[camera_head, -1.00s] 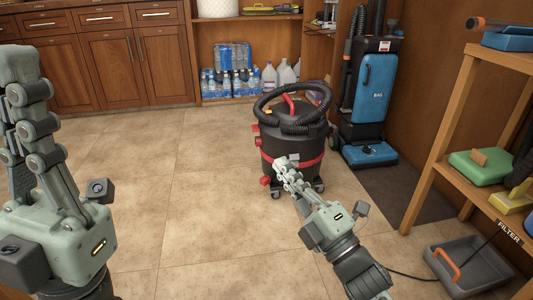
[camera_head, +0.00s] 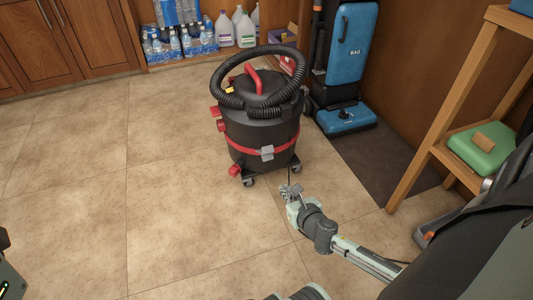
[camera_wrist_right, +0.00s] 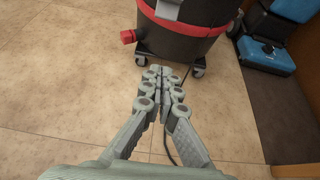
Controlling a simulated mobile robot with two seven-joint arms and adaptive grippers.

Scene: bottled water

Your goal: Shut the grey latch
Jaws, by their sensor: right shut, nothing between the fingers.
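The grey latch (camera_head: 267,153) is a small plate on the red band of a black shop vacuum (camera_head: 259,125), on its front. I cannot tell from its look how far it stands open. It also shows at the top of the right wrist view (camera_wrist_right: 168,9). My right gripper (camera_head: 288,190) is shut and empty, below and a little right of the latch, apart from it and near the floor in front of the vacuum. Its closed fingers (camera_wrist_right: 157,72) point toward the vacuum's base. Only a corner of my left gripper's body shows at the lower left edge; its fingers are out of view.
A blue upright vacuum (camera_head: 345,65) stands on a dark mat (camera_head: 375,165) behind right. A wooden shelf (camera_head: 410,170) with a green case (camera_head: 480,150) is at right. Bottled water (camera_head: 180,42) and jugs (camera_head: 244,27) sit at the back. The tiled floor at left is clear.

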